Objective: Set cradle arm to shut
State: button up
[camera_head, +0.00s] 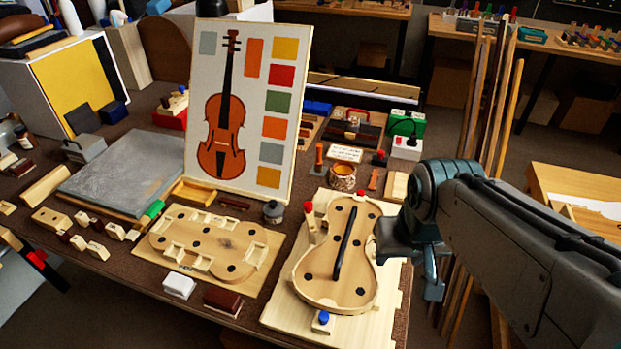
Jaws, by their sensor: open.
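A violin-shaped wooden cradle (325,287) lies on a pale baseboard (284,322) at the front right of the bench. A dark bar (346,245), which looks like the cradle arm, runs lengthwise over the cradle's middle. I cannot tell how its ends are fixed. A red-topped wooden post (309,222) stands at the cradle's upper left, and a blue-topped block (323,321) sits at its near end. My gripper (432,290) is open and hangs just right of the cradle, apart from the bar. My arm hides part of the baseboard's right side.
A second wooden form (233,250) with open pockets lies to the left. A tall violin picture board (243,110) stands behind. A small grey pot (273,211), a round tin (342,178) and a white block (179,286) are nearby. Tall wooden strips (488,100) rise behind my arm.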

aim_at(308, 206)
jog(key=u, duration=0.05)
jog(key=k, duration=0.5)
jog(key=z, duration=1.5)
jog(key=k, duration=0.7)
jog(key=u, duration=1.25)
jog(key=i, duration=1)
jog(key=z, duration=0.05)
